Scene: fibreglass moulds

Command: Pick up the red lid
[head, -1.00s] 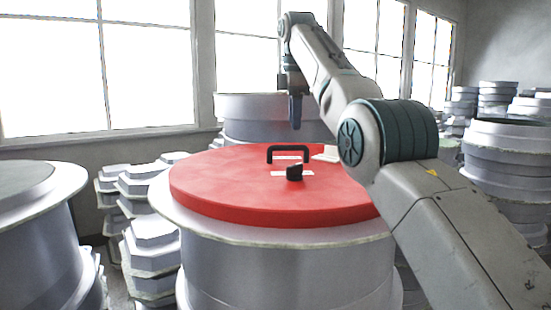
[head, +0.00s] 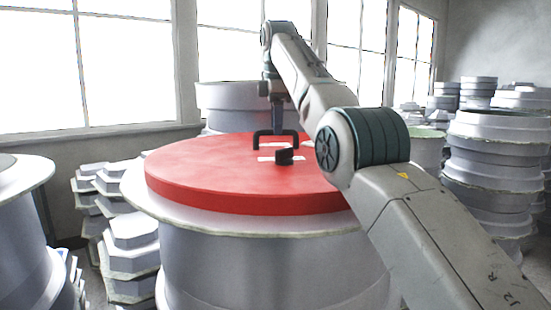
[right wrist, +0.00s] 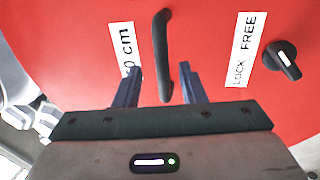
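The red lid (head: 220,185) lies flat on a large grey cylindrical mould. It has a black bar handle (head: 257,140), also in the right wrist view (right wrist: 163,55), and a black knob (head: 285,157) beside it. My right gripper (head: 278,128) is just above the handle, pointing down. In the right wrist view its two blue fingers (right wrist: 160,85) are spread, one on each side of the handle's near end. I cannot tell whether either finger touches it. The knob (right wrist: 283,60) is beside a white label reading LOCK and FREE. My left gripper is not in view.
The grey mould (head: 250,265) under the lid has a wide rim. Another large mould (head: 25,230) stands at left, with stacked smaller moulds (head: 130,245) between. More stacks (head: 495,170) stand at right, and a large mould (head: 228,105) is behind the lid.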

